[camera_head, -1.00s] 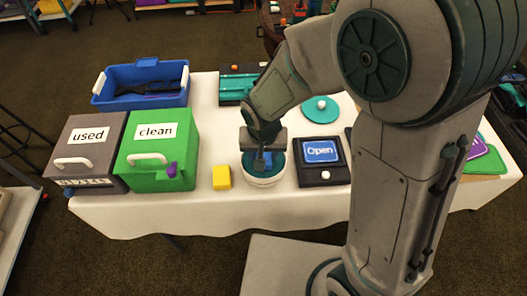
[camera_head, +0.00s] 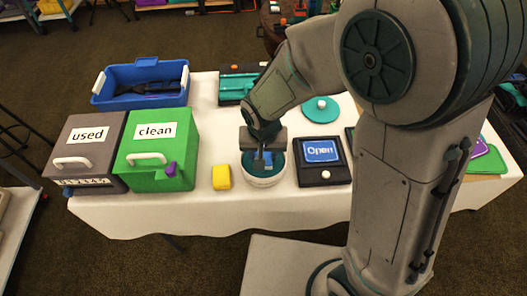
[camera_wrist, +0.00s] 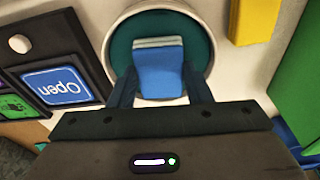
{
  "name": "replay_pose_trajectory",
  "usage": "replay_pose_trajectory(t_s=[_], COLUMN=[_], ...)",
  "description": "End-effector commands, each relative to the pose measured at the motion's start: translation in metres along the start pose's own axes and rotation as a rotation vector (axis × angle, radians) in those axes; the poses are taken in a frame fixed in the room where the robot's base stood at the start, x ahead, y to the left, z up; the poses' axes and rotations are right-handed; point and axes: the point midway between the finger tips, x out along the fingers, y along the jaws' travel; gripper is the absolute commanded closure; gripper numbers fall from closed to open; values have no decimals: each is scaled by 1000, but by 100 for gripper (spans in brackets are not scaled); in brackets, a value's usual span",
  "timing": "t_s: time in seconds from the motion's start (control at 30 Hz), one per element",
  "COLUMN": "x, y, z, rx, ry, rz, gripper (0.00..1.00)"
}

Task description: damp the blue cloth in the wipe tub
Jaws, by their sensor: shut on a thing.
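The wipe tub (camera_head: 264,181) is a round white tub with a teal inside, standing near the front edge of the table. It also shows in the wrist view (camera_wrist: 111,40). The blue cloth (camera_wrist: 160,72) is a folded pad with a pale far edge. It lies over the tub's teal inside in the wrist view, between my fingers. My gripper (camera_wrist: 160,90) is shut on the cloth and points down into the tub's mouth. In the head view my gripper (camera_head: 263,157) hides most of the cloth. I cannot tell whether the cloth touches the tub's bottom.
A yellow block (camera_head: 221,177) stands just left of the tub. A dark panel with a blue "Open" sign (camera_head: 321,151) is close on the right. The green "clean" box (camera_head: 157,170) and grey "used" box (camera_head: 88,135) stand further left. A blue crate (camera_head: 140,72) is behind them.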

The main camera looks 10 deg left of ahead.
Motion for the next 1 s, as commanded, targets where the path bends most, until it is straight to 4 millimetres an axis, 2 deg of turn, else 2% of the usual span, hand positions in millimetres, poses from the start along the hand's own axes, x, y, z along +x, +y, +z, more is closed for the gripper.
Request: replay_pose_trajectory(t_s=[0.53,1.0], x=[-2,-40], y=[1,0], z=[1,-6], rx=[0,0], ry=[-5,-1], rz=[3,0], gripper=[74,74])
